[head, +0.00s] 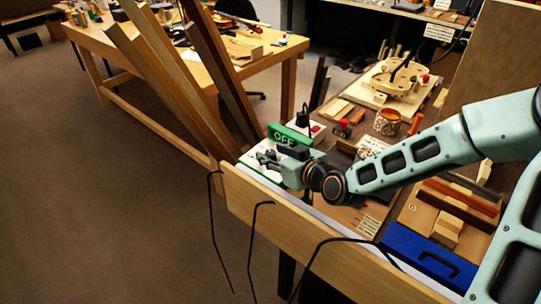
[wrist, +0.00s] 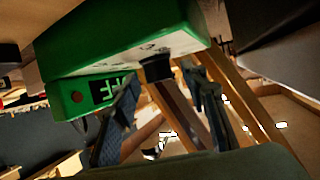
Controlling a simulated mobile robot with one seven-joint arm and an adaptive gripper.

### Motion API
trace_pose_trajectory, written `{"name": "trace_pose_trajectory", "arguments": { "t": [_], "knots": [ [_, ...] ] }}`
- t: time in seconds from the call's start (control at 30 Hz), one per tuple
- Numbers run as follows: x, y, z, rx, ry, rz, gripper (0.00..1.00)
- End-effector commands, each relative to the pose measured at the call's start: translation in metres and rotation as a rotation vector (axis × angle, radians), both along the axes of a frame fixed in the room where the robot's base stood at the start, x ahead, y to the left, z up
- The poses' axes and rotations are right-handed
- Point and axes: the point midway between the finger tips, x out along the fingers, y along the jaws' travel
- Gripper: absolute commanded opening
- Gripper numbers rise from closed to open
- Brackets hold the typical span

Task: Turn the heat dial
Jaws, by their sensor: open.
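The heater unit is a green and white box with a lit display (head: 284,138) reading OFF, standing at the bench's near left corner. In the wrist view its green housing (wrist: 110,35) fills the top, tilted, with part of the display visible. A short black dial (wrist: 155,69) sticks out of its pale panel. In the head view the dial is hidden behind my gripper (head: 268,158). In the wrist view my gripper (wrist: 160,78) is open, its fingertips on either side of the dial. I cannot tell whether either finger touches it.
Long wooden boards (head: 165,75) lean just left of the unit. A black-capped object (head: 303,115) stands behind it. A blue case (head: 432,257) and wood blocks lie right on the bench. A wooden rail (head: 300,230) runs along the front edge, with bare floor beyond.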

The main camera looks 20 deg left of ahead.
Motion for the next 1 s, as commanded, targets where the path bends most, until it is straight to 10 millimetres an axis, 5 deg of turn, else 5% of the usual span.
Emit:
{"name": "trace_pose_trajectory", "arguments": {
  "t": [0.47, 0.83, 1.0],
  "knots": [
    [0.0092, 0.0111, -0.0058, -0.001, -0.001, 0.000, 0.40],
    [0.0091, 0.0108, -0.0057, -0.001, -0.001, 0.000, 0.00],
    [0.0088, 0.0111, -0.0061, -0.001, -0.001, -0.004, 0.00]
  ]
}}
